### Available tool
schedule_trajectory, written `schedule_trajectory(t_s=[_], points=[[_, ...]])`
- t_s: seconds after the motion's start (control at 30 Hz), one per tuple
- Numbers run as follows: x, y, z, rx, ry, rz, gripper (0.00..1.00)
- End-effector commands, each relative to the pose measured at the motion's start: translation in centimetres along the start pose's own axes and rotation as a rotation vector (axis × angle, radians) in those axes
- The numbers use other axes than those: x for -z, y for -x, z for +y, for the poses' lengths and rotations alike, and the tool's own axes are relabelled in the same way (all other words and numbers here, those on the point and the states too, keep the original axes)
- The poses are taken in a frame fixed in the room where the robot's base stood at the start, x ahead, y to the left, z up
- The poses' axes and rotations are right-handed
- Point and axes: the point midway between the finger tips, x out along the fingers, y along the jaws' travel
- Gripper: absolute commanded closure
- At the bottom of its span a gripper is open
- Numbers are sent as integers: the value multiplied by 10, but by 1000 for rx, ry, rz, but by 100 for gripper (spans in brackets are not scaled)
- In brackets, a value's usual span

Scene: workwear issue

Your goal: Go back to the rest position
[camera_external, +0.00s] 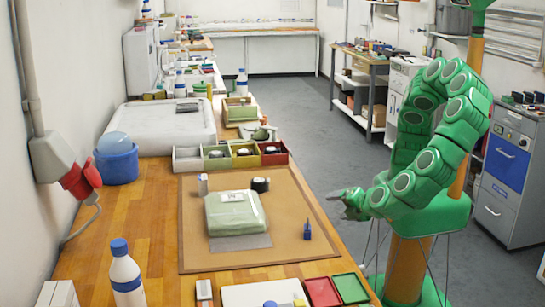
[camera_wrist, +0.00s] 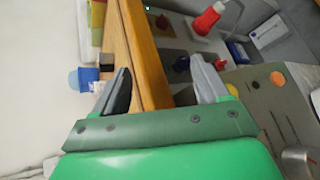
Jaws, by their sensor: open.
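My gripper (camera_external: 345,197) hangs in the air to the right of the wooden bench, at the end of my green arm, apart from everything on the bench. In the wrist view, the two fingers of my gripper (camera_wrist: 161,65) stand wide apart with nothing between them. On the brown mat (camera_external: 200,258), a folded pale green pack (camera_external: 235,211) with a white label lies on a grey sheet (camera_external: 240,243).
A black roll (camera_external: 261,185), a small white container (camera_external: 203,184) and a small blue item (camera_external: 307,231) stand on the mat. Several open bins (camera_external: 216,158) line its back edge. Red and green trays (camera_external: 350,288) sit at the front. The grey floor (camera_external: 310,125) behind the arm is clear.

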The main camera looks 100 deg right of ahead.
Motion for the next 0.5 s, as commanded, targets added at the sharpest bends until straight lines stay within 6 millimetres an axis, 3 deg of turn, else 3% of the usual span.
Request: schedule_trajectory(t_s=[0.2,0.5], points=[[-34,-29,34,184,-118,-97,26],[-84,-58,64,431,-268,-195,26]])
